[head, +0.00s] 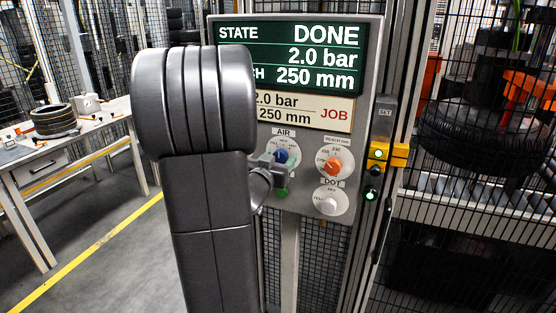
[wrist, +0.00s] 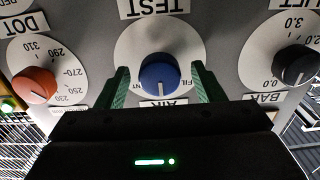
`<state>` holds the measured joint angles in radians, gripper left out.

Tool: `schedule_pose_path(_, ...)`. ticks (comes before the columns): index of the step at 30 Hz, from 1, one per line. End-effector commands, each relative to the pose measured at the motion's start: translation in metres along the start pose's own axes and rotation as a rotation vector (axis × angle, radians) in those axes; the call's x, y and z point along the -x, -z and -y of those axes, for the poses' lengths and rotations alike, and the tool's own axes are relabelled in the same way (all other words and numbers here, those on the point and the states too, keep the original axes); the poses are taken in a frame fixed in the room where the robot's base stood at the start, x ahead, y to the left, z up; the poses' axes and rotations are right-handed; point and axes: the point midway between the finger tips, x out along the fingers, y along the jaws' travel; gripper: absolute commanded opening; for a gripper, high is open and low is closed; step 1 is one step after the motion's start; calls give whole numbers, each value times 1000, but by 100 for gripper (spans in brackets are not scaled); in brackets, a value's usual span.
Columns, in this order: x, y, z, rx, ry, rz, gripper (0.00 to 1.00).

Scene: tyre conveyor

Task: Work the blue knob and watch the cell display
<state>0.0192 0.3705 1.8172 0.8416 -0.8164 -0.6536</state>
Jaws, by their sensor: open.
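The blue knob (head: 281,156) is on the AIR dial of the grey panel. In the wrist view, which is upside down, the blue knob (wrist: 159,76) stands between the green fingers of my gripper (wrist: 160,70), one on each side. The gripper is open; I cannot tell whether either finger touches it. The knob's white pointer points towards the AIR label, between the partly hidden fill and vent marks. In the head view my gripper (head: 267,176) is partly behind my arm. The cell display (head: 320,55) reads STATE DONE, 2.0 bar and 250 mm.
A JOB card (head: 335,114) shows 2.0 bar and 250 mm. An orange reach knob (head: 333,166) and a white DOT knob (head: 327,205) are right of the blue one. A black knob (wrist: 296,64) shows in the wrist view. A mesh fence and a tyre (head: 475,135) stand right.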

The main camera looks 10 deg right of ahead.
Motion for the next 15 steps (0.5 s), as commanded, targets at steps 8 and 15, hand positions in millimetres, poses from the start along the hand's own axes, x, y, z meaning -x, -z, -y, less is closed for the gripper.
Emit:
schedule_pose_path(8, 0, 0, 0, 0, 0, 0, 46)
schedule_pose_path(15, 0, 0, 0, 0, 0, 0, 17)
